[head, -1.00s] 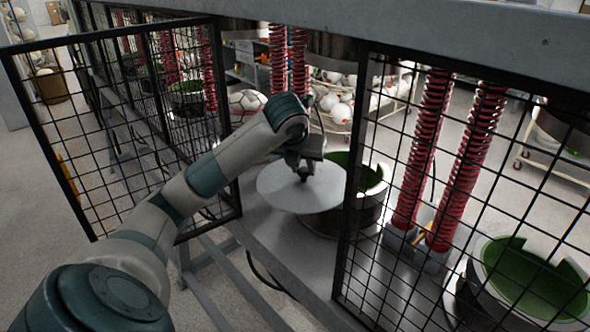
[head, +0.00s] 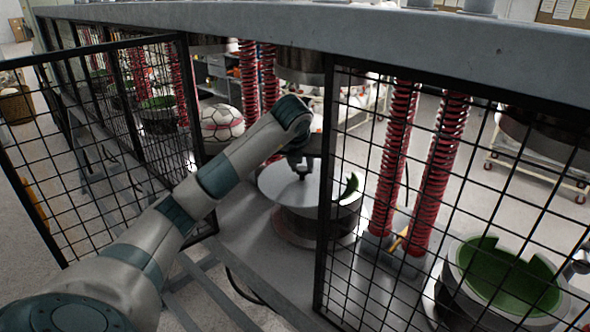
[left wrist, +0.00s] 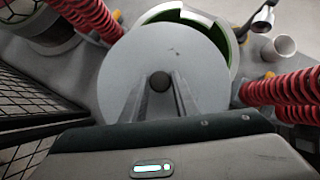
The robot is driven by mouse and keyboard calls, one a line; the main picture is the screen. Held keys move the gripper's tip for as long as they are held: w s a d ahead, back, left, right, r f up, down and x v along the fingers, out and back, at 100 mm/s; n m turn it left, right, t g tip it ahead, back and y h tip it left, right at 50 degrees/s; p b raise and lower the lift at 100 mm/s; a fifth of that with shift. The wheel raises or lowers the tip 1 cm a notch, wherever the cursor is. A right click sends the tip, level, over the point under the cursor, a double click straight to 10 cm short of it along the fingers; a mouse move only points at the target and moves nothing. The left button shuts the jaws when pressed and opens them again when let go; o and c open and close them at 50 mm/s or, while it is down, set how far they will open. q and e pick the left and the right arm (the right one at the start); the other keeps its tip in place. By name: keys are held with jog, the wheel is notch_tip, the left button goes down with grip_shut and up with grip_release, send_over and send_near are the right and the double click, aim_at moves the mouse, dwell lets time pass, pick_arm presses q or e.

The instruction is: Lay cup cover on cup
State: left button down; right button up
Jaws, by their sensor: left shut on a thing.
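The cup cover (head: 283,186) is a flat grey disc with a small knob in its middle. My left gripper (head: 300,172) is shut on the knob and holds the cover over much of the cup (head: 341,219). The cup is a round metal vessel with a green inside, and a strip of green shows at its right. In the left wrist view, the cover (left wrist: 150,55) lies off-centre from the cup (left wrist: 222,32), whose rim shows beyond it at top and right. The fingers (left wrist: 159,84) reach the dark knob. I cannot tell whether the cover touches the rim.
A mesh door (head: 90,140) stands open at the left, and a mesh panel (head: 400,190) stands close right of the cup. Red springs (head: 392,155) rise behind the cup. Another green-lined cup (head: 505,280) stands at the right. A ball (head: 222,123) sits behind the arm.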

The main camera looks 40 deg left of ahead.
pick_arm(q)
jog(key=w, duration=0.9)
jog(key=shift+w+d+r, duration=0.1)
jog(key=shift+w+d, duration=0.2)
jog(key=shift+d, duration=0.05)
jog(key=shift+s+f+b, duration=0.1)
jog(key=shift+f+b, duration=1)
jog(key=shift+f, duration=0.2)
jog(key=shift+f+b, duration=0.8)
jog(key=shift+f, duration=0.2)
jog(key=c, duration=1.3)
grip_release()
jog(key=shift+s, duration=0.1)
jog(key=shift+f, duration=0.1)
